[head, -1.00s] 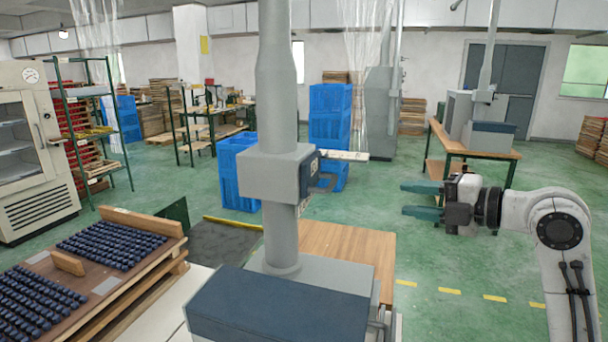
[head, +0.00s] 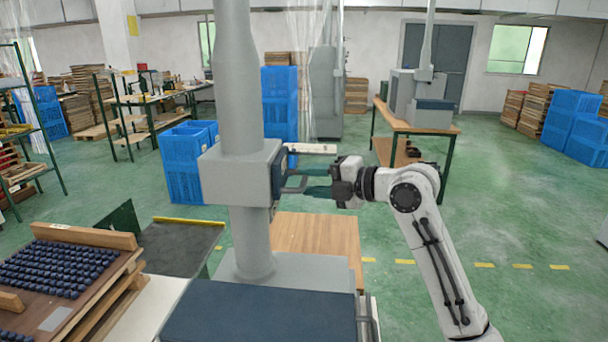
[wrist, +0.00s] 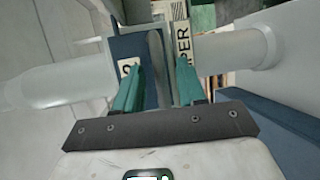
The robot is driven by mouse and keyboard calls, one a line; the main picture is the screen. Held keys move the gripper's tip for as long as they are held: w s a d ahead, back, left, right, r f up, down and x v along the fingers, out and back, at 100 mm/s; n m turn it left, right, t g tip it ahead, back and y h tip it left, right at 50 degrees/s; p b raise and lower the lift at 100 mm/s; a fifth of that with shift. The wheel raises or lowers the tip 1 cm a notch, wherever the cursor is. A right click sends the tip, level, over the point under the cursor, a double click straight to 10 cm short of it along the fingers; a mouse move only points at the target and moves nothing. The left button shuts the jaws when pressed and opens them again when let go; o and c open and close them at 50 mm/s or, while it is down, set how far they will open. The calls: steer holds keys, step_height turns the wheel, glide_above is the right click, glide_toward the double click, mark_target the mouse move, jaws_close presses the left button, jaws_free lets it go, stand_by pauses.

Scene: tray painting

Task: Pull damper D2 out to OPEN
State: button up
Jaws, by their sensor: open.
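The damper D2 is a grey box (head: 240,172) around a vertical grey duct, with a dark blue plate (wrist: 127,47) on its right side. A grey bar handle (head: 297,184) stands out from the plate; it also shows in the wrist view (wrist: 155,70). A pale strip (head: 312,148) juts from the box; its lettering ends in "PER" in the wrist view (wrist: 183,42). My gripper (head: 309,181) is open at the handle. In the wrist view its teal fingers (wrist: 158,72) lie either side of the bar, with gaps visible. Contact cannot be told.
Below the duct is a grey machine with a blue top (head: 260,312). A wooden board (head: 318,240) lies behind it. A rack of dark pieces (head: 95,250) stands at left. Blue crates (head: 185,160) are behind the duct.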

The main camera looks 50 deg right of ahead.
steer(key=shift+x, duration=1.1)
steer(key=shift+c, duration=0.5)
jaws_close()
steer(key=shift+d+f, duration=0.1)
